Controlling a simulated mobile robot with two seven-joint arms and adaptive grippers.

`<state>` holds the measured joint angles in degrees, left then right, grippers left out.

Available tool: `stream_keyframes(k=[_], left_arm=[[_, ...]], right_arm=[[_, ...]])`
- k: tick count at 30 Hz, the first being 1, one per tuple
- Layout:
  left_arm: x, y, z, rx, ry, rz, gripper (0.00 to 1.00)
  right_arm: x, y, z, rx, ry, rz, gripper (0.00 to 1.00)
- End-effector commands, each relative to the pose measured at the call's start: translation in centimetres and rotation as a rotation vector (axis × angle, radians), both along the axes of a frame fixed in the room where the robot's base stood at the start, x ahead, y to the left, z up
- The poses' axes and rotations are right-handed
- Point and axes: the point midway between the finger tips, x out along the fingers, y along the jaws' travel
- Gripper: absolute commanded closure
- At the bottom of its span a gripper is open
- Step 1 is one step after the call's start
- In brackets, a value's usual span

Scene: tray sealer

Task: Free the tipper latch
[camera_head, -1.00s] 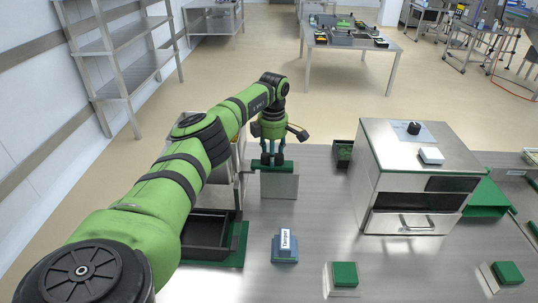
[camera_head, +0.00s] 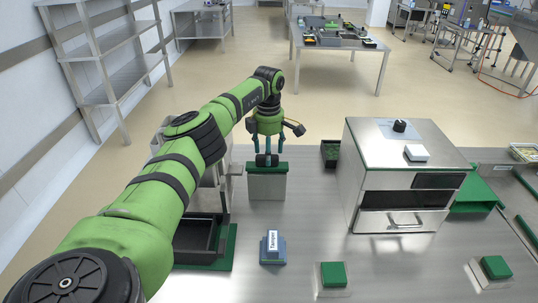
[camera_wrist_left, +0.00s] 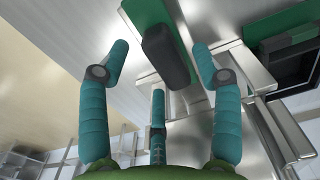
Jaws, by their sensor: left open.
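A dark, rounded upright piece, perhaps the tipper latch (camera_wrist_left: 166,55), stands on a green-topped metal block (camera_wrist_left: 146,14). In the head view this block (camera_head: 266,186) stands on the steel table, at the back left. My left gripper (camera_head: 267,158) points down over the block's green top. In the left wrist view its teal fingers (camera_wrist_left: 160,62) are spread wide, with the dark piece between them and nothing gripped. I cannot tell whether any finger touches it. In the head view the fingers partly hide the dark piece. My right gripper is out of view.
A steel sealer box (camera_head: 400,180) with a front handle stands right of the block. A blue labelled block (camera_head: 273,250), green-topped buttons (camera_head: 332,275) and a black tray (camera_head: 193,238) are nearer. Bare table lies between.

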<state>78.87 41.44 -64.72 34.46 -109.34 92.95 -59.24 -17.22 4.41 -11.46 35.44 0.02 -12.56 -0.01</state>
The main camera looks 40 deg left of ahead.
Motion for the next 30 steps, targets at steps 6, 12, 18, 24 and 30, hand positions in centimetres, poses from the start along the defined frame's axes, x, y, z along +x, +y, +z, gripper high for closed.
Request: stream_keyframes(k=[6,12,18,24,30], left_arm=[[0.2,-0.2,5.0,0.0,-0.006,-0.002,0.35],[0.2,-0.3,8.5,0.0,-0.004,-0.004,0.35],[0.2,-0.3,10.1,0.001,-0.002,-0.003,0.35],[0.2,-0.4,10.3,0.0,-0.001,-0.004,0.35],[0.2,-0.3,10.2,0.0,-0.001,-0.004,0.35]], right_arm=[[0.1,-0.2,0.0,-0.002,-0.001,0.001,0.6],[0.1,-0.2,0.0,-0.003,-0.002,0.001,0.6],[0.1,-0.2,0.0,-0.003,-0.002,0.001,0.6],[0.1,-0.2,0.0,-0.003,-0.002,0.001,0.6],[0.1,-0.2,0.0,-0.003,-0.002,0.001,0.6]])
